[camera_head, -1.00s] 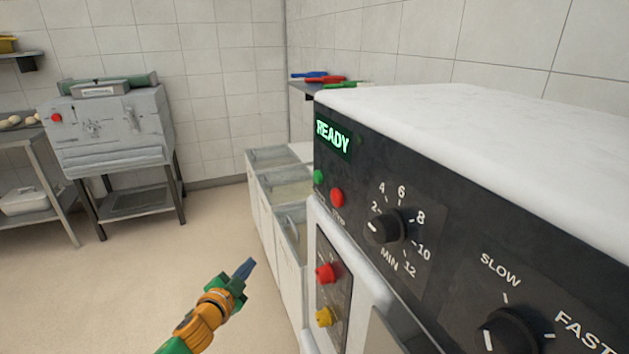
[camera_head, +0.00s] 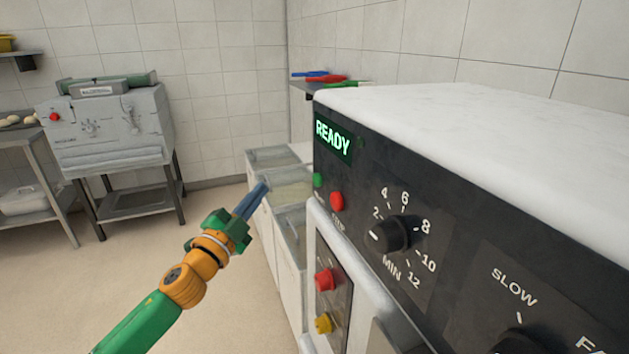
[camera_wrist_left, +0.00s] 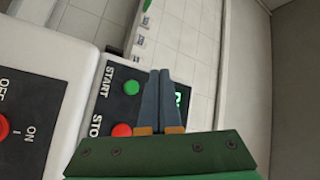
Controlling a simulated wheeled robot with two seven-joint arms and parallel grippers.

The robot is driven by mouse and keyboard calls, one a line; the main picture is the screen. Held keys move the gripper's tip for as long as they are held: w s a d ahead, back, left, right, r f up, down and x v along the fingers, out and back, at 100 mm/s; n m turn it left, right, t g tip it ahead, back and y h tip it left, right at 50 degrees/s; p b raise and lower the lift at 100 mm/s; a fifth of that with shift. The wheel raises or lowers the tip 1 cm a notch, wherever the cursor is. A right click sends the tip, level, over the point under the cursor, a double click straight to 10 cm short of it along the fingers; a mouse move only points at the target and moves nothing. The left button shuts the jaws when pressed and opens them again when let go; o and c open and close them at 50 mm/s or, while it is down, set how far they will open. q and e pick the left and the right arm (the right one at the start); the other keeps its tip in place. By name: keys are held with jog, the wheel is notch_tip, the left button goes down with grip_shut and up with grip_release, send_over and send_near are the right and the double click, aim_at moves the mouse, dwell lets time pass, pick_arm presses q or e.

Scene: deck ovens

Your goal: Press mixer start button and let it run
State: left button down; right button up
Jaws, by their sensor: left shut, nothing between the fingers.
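The mixer's black control panel (camera_head: 452,250) fills the right of the head view. Its green start button (camera_head: 318,180) sits under a lit display (camera_head: 333,140) that reads READY, with the red stop button (camera_head: 337,201) beside it. My left gripper (camera_head: 262,187) is shut and empty, left of the start button and apart from it. In the left wrist view, the closed fingers (camera_wrist_left: 160,75) point past the green button (camera_wrist_left: 131,87), labelled START, and partly cover the display. The red button (camera_wrist_left: 121,131) shows lower, left of the fingers. My right gripper is not in view.
A time knob (camera_head: 393,234) is right of the buttons. Below are a red knob (camera_head: 325,280) and a yellow knob (camera_head: 323,323) on the side panel. White bins (camera_head: 262,205) stand behind my gripper. A grey machine (camera_head: 105,130) stands at the back left, with open floor between.

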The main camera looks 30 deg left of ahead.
aim_at(317, 180)
pick_arm(q)
jog(key=w+d, duration=0.5)
jog(key=w, duration=0.1)
jog(key=shift+w+d+p, duration=0.35)
dwell(1.9)
jog(key=shift+w+d, duration=0.25)
jog(key=shift+w, duration=0.05)
jog(key=shift+w+d, duration=0.25)
jog(key=shift+w, duration=0.1)
dwell(0.8)
jog(key=shift+s+a, duration=0.1)
jog(key=shift+s, duration=0.05)
jog(key=shift+s+a, duration=0.4)
jog(key=shift+s, duration=0.1)
